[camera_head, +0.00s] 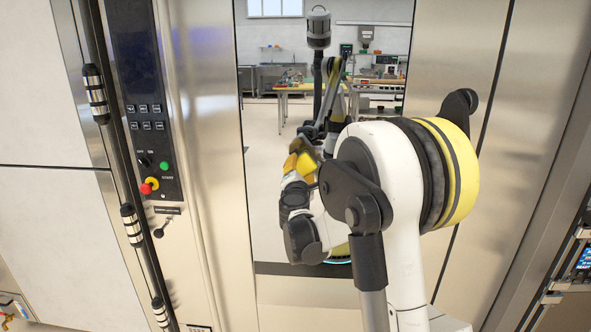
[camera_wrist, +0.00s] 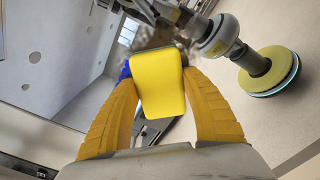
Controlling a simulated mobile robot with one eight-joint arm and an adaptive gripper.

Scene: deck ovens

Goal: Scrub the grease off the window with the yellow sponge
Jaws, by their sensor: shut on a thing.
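The yellow sponge (camera_wrist: 161,88) is held between the two orange fingers of my gripper (camera_wrist: 158,72) in the wrist view. In the head view the sponge (camera_head: 307,163) shows small and bright yellow at the fingers of my gripper (camera_head: 298,160), partly hidden by my arm. The window (camera_head: 268,205) is a tall mirror-like pane that reflects the room and my body. A blurred brown patch (camera_wrist: 153,42) shows just behind the sponge in the wrist view and looks like grease. I cannot tell whether the sponge touches the pane.
Steel panels flank the window. A dark control panel (camera_head: 147,100) with buttons and a red knob (camera_head: 147,188) stands at the left, beside a long vertical handle bar (camera_head: 133,226). The kitchen with a table seen in the pane appears to be a reflection.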

